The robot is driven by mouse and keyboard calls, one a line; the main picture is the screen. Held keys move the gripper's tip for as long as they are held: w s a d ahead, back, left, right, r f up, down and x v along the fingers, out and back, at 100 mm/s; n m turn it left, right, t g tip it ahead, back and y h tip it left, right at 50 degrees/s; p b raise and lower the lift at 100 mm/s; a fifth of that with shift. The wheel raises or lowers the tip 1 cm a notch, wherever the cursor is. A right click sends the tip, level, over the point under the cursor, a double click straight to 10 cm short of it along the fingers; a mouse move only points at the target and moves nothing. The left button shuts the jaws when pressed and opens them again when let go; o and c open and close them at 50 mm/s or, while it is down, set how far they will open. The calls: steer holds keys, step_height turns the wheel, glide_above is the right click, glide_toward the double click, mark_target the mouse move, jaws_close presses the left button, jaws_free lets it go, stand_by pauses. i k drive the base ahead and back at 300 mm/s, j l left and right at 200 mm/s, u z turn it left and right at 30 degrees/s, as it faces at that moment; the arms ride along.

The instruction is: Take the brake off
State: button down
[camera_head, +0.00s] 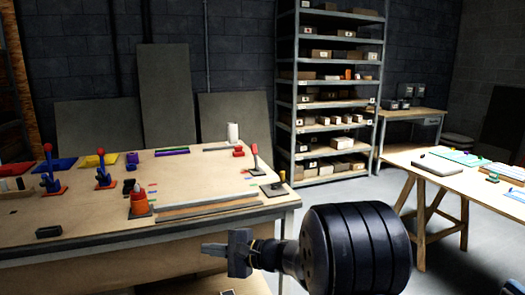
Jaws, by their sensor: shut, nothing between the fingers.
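My gripper (212,249) is shut and empty, pointing left in front of the near side of the wooden workbench (100,222). Three levers stand on the bench. A slim lever (254,161) with a red top stands near the right corner, tilted slightly. Two blue levers with red knobs, one at the far left (50,177) and one to its right (102,174), stand on red bases. I cannot tell which one is the brake. My gripper is apart from all of them.
An orange-red cone-like piece (138,204) on a dark base and a dark flat plate (273,189) lie near the bench front. Long strips (210,208) lie between them. A shelf rack (330,95) stands behind. A second table (440,176) is at the right, with floor between.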

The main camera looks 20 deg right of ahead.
mark_target(254, 151)
steer(key=i+l+z, duration=0.55)
steer(key=z, duration=0.25)
steer(key=i+l+z, duration=0.1)
steer(key=i+z, duration=0.3)
steer(key=i+l, duration=0.1)
steer(key=i, duration=0.4)
steer(key=i+l, duration=0.1)
steer(key=i, duration=0.4)
steer(key=i+u, duration=0.3)
steer(key=u, duration=0.2)
steer(key=i+l+u, duration=0.25)
steer(key=u, duration=0.25)
steer(key=i+l+u, duration=0.3)
steer(key=u, duration=0.15)
steer(key=i+l+u, duration=0.3)
steer(key=u, duration=0.15)
